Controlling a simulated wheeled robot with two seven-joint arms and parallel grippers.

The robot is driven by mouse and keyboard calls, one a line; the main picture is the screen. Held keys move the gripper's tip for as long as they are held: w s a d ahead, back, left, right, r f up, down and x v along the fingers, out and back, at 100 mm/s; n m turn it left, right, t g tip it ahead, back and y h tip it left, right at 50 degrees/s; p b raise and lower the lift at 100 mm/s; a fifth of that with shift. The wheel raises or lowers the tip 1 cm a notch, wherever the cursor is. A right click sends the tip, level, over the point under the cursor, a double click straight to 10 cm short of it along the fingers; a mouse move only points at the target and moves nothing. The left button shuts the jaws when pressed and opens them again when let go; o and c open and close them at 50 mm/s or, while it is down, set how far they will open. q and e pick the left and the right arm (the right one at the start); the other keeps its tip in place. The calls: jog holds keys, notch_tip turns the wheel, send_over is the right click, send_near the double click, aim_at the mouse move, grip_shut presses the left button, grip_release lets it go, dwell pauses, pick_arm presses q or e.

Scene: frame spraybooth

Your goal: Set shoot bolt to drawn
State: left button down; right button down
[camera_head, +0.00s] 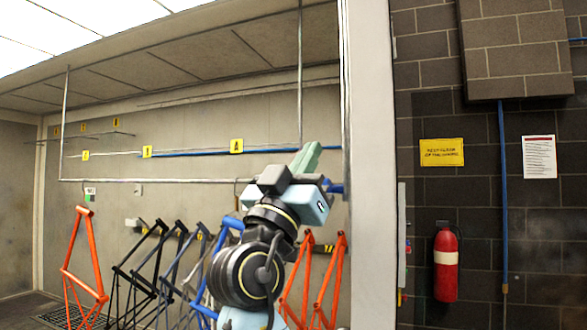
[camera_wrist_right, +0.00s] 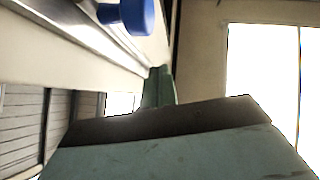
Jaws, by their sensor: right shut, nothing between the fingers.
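My right gripper (camera_head: 306,158) is raised in front of the booth opening, its green fingers pointing up and closed together with nothing between them. The fingers also show in the right wrist view (camera_wrist_right: 158,88). A round blue knob (camera_wrist_right: 136,14), which looks like the shoot bolt's handle, sits by a pale metal frame at the top of the right wrist view, apart from the fingers. In the head view a bit of blue (camera_head: 336,188) shows just right of my gripper, beside the post. The bolt's body is mostly hidden, so I cannot tell its position. My left gripper is not in view.
A pale post (camera_head: 368,150) stands just right of my right arm. Orange, black and blue bicycle frames stand inside the booth, including an orange one (camera_head: 82,255) at the left. A red fire extinguisher (camera_head: 445,265) hangs on the dark brick wall at the right.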

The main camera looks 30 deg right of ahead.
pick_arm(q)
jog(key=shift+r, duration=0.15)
pick_arm(e)
jog(key=f, duration=0.1)
jog(key=d+f, duration=0.1)
jog(key=f, duration=0.1)
jog(key=shift+w+d+f, duration=0.3)
jog(key=shift+w+f, duration=0.05)
